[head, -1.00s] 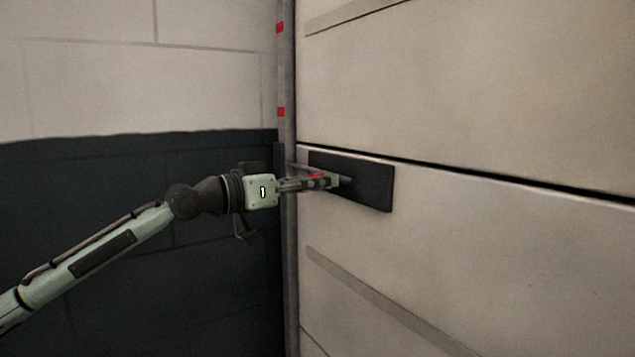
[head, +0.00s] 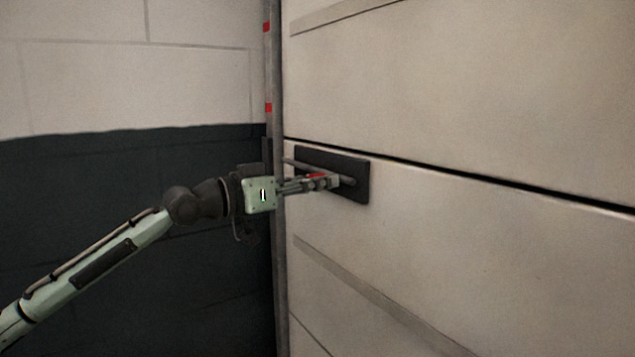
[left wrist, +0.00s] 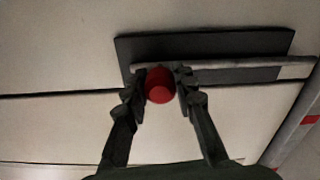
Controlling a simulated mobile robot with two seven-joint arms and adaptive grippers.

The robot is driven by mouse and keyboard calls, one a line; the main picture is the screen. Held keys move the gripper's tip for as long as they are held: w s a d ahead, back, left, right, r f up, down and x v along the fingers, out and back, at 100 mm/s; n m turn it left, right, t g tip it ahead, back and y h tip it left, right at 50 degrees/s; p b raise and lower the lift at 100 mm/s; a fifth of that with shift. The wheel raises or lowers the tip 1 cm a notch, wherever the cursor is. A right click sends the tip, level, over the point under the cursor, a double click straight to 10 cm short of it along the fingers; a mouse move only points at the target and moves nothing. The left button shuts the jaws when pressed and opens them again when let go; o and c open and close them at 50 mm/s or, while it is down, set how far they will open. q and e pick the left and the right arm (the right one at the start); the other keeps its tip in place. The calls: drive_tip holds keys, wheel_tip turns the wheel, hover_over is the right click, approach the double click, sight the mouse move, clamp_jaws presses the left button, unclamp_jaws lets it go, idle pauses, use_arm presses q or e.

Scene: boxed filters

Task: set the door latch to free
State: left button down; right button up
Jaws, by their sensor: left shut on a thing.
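The door latch is a dark plate (head: 360,188) on the pale door, with a grey bolt (head: 290,161) across it and a red knob (head: 316,175) on the bolt. My left gripper (head: 325,181) is closed around the knob. In the left wrist view, the red knob (left wrist: 160,86) sits between both fingers, and the bolt (left wrist: 225,73) runs right past the plate's edge (left wrist: 205,42) to the post. I cannot tell whether the bolt's end is inside the post. My right gripper is out of view.
A grey post (head: 272,60) with red marks stands at the door's left edge. The pale door (head: 480,120) fills the right side, with a dark seam above the latch. A wall (head: 100,210), dark below and pale above, lies behind my left arm.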

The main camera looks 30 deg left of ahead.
use_arm(q)
drive_tip(key=c, duration=1.2)
unclamp_jaws()
drive_tip(key=shift+s+d, duration=0.1)
drive_tip(key=shift+d, duration=0.2)
drive_tip(key=shift+a, duration=0.1)
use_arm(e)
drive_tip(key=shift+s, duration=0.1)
use_arm(q)
drive_tip(key=v, duration=1.2)
drive_tip(key=shift+f, duration=0.1)
